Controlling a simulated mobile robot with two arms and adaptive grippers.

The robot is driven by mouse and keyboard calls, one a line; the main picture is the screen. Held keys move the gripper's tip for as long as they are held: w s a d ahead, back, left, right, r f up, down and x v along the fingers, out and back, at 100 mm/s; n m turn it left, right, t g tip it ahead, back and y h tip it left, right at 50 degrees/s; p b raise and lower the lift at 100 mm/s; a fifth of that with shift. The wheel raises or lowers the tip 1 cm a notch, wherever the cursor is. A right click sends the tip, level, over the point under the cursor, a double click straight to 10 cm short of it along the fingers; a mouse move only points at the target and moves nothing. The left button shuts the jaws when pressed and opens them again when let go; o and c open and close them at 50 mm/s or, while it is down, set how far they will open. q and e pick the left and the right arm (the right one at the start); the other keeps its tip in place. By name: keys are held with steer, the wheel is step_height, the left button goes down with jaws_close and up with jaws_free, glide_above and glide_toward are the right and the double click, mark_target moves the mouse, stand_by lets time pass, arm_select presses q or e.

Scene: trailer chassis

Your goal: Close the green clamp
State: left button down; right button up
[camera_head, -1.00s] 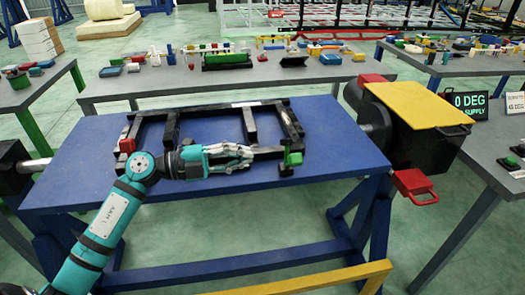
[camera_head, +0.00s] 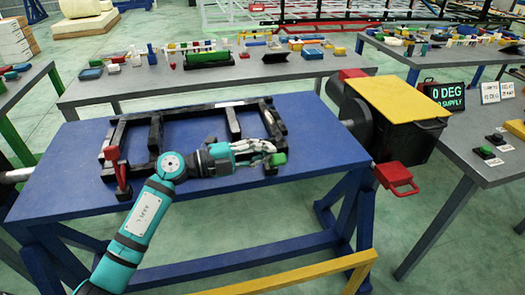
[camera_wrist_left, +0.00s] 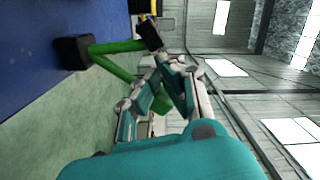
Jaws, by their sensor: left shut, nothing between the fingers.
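The green clamp (camera_head: 279,159) is at the right end of the black chassis frame (camera_head: 190,112), which lies on the blue table (camera_head: 215,192). In the left wrist view the clamp shows as green bars (camera_wrist_left: 118,47) between dark blocks, with a green part running down behind my fingers. My left gripper (camera_head: 270,148) is shut and empty, its fingertips close beside the clamp. The left wrist view shows the fingers (camera_wrist_left: 160,95) overlapping the green part; whether they touch it cannot be told. My right gripper is not in view.
A red clamp (camera_head: 117,165) is at the frame's left end, beside my left arm. A black box with a yellow lid (camera_head: 398,98) and a red handle (camera_head: 395,178) stand at the table's right. Grey benches with small parts stand behind. The table's front strip is clear.

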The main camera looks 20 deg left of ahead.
arm_select(q)
steer(key=w+a+n+p, duration=0.1)
steer(key=n+p, duration=0.2)
steer(key=w+a+n+p, duration=0.1)
steer(key=w+n+p, duration=0.1)
steer(key=n+p, duration=0.1)
steer(key=w+a+n+p, duration=0.1)
steer(key=w+n+p, duration=0.1)
steer(key=n+p, duration=0.1)
steer(key=shift+w+a+f+g+p, duration=0.15)
steer(key=shift+w+a+g+p, duration=0.2)
steer(key=shift+p, duration=0.4)
steer(key=shift+w+a+f, duration=0.25)
steer(key=shift+f, duration=0.05)
steer(key=shift+w, duration=0.1)
stand_by(0.6)
steer(key=shift+r, duration=0.1)
step_height(320, 180, up, 10)
stand_by(0.4)
